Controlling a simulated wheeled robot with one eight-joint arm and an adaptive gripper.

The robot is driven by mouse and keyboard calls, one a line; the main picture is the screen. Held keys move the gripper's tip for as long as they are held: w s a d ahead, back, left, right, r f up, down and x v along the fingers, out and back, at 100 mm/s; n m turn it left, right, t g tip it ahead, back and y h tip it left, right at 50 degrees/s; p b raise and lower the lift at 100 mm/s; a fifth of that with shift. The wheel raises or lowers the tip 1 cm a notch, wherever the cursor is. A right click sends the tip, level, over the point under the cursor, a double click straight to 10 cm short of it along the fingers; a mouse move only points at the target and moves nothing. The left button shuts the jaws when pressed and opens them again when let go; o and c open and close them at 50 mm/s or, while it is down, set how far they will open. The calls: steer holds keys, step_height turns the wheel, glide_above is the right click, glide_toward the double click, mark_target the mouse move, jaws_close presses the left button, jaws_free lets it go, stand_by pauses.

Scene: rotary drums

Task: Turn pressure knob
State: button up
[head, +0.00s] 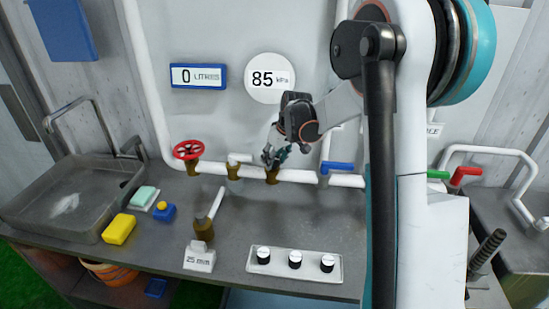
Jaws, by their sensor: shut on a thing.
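A white pipe runs along the wall above the counter with several brass valves on it. My gripper (274,155) reaches down to the middle one and is shut on the pressure knob at its top. The knob itself is mostly hidden by the fingers; the brass valve body (272,175) below it shows. The round white pressure gauge (269,78) on the wall above reads 85 kPa.
On the pipe are a red wheel valve (188,150), a white-handled valve (234,170) and a blue lever (337,166). A litre display (198,76) reads 0. A sink (75,205), yellow sponge (119,229) and three-knob panel (294,275) are on the counter.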

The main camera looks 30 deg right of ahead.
steer(key=o, duration=1.1)
steer(key=shift+c, duration=0.2)
steer(key=v, duration=1.2)
